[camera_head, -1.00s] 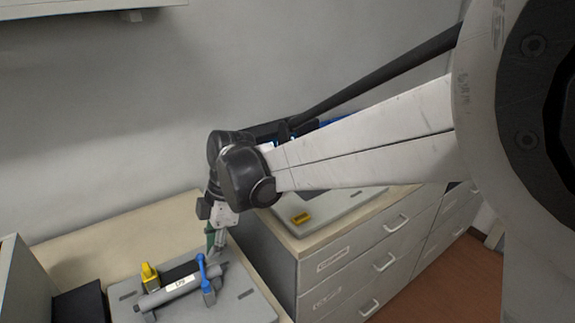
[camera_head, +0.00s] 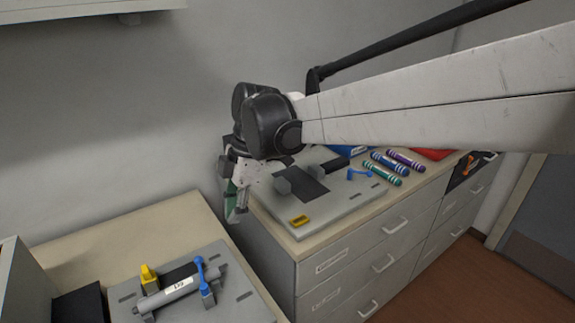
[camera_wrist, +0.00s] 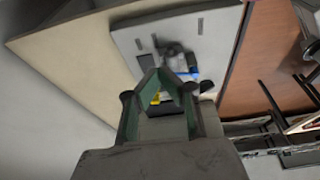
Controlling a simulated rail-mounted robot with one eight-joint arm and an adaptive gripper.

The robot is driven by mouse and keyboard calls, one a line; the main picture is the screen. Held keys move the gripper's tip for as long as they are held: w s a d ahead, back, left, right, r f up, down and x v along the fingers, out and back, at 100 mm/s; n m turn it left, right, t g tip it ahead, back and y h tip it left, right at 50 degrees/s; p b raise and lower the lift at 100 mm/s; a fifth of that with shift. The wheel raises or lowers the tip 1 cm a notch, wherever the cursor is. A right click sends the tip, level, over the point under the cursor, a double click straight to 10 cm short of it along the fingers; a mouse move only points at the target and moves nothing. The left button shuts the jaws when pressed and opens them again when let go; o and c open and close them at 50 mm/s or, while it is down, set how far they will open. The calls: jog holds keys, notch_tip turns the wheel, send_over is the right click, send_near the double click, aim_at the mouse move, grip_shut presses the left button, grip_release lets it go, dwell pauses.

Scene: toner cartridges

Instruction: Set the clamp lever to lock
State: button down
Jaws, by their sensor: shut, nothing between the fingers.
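A grey cartridge (camera_head: 170,293) with a white label lies across a grey fixture plate (camera_head: 238,293) on the left counter. A blue clamp lever (camera_head: 201,272) stands up at the cartridge's right end, and a yellow part (camera_head: 148,274) stands behind its left part. My gripper (camera_head: 235,219) has green-lined fingers, is shut and empty, and hangs up and to the right of the lever, apart from it. In the wrist view my gripper (camera_wrist: 150,76) partly covers the plate (camera_wrist: 128,42); blue (camera_wrist: 191,74) and yellow (camera_wrist: 157,97) bits show near it.
A second plate (camera_head: 335,213) on the right drawer unit bears grey blocks, a yellow tag (camera_head: 299,221) and another blue lever (camera_head: 359,174). Several striped cylinders, such as a green one (camera_head: 381,174), lie beyond it. A dark box (camera_head: 80,305) stands left of the fixture.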

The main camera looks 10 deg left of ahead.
jog(key=shift+v, duration=1.05)
